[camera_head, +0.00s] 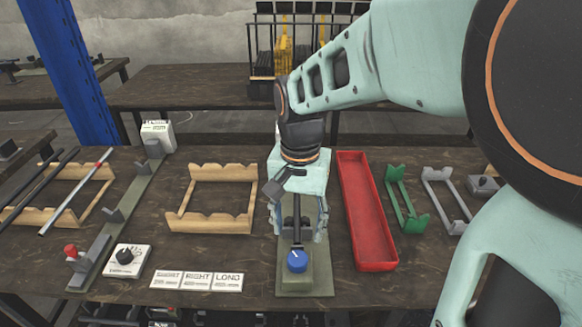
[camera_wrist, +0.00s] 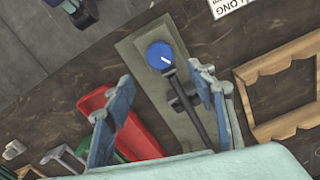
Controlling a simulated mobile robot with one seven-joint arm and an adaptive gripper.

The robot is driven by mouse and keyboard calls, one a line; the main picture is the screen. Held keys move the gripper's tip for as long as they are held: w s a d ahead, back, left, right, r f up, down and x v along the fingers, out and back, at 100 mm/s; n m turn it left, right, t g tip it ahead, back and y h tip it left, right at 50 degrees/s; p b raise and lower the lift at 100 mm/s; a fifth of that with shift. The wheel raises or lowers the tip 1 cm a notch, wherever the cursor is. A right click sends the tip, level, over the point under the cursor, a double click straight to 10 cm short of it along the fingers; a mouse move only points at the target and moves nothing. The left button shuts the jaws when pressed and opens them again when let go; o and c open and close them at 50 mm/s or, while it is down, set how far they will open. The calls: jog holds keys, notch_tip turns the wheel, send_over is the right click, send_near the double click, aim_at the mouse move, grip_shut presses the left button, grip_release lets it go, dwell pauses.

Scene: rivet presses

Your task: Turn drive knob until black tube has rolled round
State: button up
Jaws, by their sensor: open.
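The blue drive knob (camera_head: 297,261) with a white pointer mark sits at the front end of a green-grey base plate (camera_head: 305,285). It also shows in the wrist view (camera_wrist: 160,55). A dark shaft (camera_wrist: 195,105) runs back from the knob to a black crosspiece, partly hidden by my gripper. My gripper (camera_head: 298,228) is open above this fixture, its two blue-grey fingers on either side of the shaft, behind the knob and apart from it. Dark tubes (camera_head: 37,183) lie on a wooden rack at the left; I cannot tell whether a black tube sits in the fixture.
A red tray (camera_head: 367,215) stands close right of the fixture, with green (camera_head: 405,200) and grey (camera_head: 445,198) holders beyond. An empty wooden cradle (camera_head: 213,222), a white dial box (camera_head: 126,261) and label plates (camera_head: 197,281) lie to the left. Bare bench shows around the labels.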

aim_at(298, 258)
notch_tip(298, 258, down, 10)
jog(key=shift+f+b, duration=0.1)
jog(key=shift+b, duration=0.75)
jog(key=shift+c, duration=0.5)
jog(key=c, duration=1.1)
